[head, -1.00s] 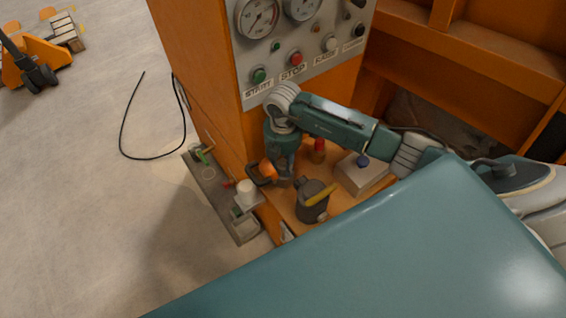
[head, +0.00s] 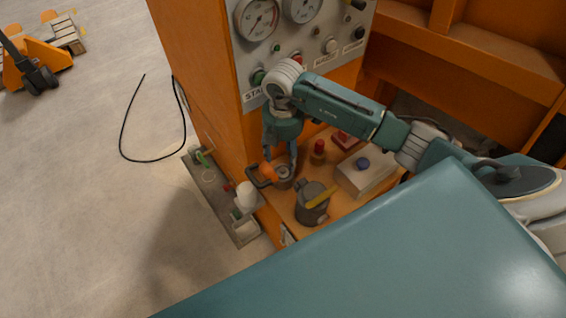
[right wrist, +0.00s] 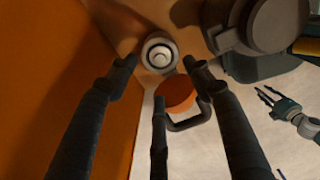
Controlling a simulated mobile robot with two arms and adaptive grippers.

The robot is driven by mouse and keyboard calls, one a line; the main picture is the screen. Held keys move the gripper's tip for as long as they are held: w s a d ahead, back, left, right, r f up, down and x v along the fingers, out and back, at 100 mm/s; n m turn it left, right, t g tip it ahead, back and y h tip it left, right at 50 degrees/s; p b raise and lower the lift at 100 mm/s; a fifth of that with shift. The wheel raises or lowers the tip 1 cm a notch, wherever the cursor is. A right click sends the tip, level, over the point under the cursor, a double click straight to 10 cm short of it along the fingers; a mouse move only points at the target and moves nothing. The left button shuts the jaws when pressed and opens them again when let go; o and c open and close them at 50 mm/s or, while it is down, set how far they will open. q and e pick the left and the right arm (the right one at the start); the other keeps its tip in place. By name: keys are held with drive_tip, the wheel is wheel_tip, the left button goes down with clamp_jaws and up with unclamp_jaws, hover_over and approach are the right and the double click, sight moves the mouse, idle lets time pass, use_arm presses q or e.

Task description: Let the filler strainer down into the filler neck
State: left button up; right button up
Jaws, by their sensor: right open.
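The filler neck (head: 284,184) is a short grey round fitting on the orange ledge beside the cabinet. In the right wrist view its grey ring surrounds a pale round piece (right wrist: 160,55), which looks like the strainer sitting inside; its depth is hidden. My right gripper (head: 280,160) is open and points down over the neck. My left gripper (right wrist: 277,104) shows at the right of that view, fingers spread and empty.
An orange cap (head: 267,171) sits at a black bracket beside the neck. A dark grey can with a yellow handle (head: 322,196), a pale box with a blue knob (head: 359,181) and a red-topped piece (head: 319,148) crowd the ledge. A white cup (head: 246,194) stands left.

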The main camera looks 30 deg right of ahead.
wheel_tip(320, 180, up, 5)
drive_tip(key=shift+w+r, duration=0.1)
idle(0.7)
